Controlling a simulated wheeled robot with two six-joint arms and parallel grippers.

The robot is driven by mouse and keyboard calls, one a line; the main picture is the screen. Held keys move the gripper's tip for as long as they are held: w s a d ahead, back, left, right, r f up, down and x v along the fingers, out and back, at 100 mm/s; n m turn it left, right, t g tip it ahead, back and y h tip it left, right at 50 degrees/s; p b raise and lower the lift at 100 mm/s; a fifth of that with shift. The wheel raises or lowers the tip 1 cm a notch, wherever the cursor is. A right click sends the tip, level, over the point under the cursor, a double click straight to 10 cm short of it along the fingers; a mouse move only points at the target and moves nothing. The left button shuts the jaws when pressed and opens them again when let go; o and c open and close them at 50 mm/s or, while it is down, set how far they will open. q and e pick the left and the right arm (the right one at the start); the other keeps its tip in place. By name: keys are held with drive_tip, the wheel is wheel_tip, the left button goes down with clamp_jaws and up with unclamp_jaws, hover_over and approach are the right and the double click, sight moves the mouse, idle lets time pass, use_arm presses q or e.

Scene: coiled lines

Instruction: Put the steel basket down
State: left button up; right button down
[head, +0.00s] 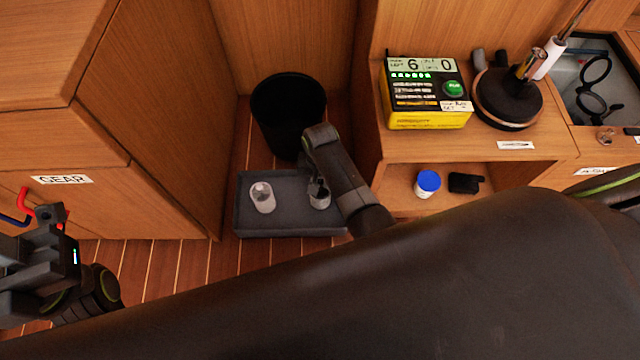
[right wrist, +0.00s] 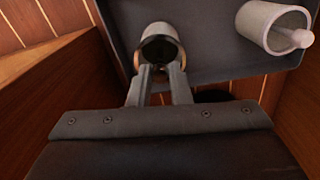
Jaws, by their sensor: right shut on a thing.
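The small steel basket (head: 320,201) is over the right half of the grey tray (head: 290,231) in the head view. My right gripper (head: 317,184) points down at it and is shut on it. In the right wrist view the basket (right wrist: 159,31) shows as a pale cylinder with a dark inside, between the fingers of my right gripper (right wrist: 160,74). I cannot tell whether its base touches the tray. My left gripper (head: 58,225) is at the left edge, far from the basket, and its jaw opening cannot be made out.
A pale cup (head: 262,197) with a white piece in it lies tilted in the tray's left half. A black bin (head: 289,112) stands behind the tray. Wooden cabinets (head: 160,110) flank the tray. A blue-lidded jar (head: 428,184) sits on a low shelf at right.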

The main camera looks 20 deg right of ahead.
drive_tip(key=shift+f, duration=0.9)
drive_tip(key=shift+r, duration=0.1)
drive_tip(key=c, duration=1.8)
unclamp_jaws()
drive_tip(key=o, duration=0.5)
drive_tip(key=shift+c, duration=0.2)
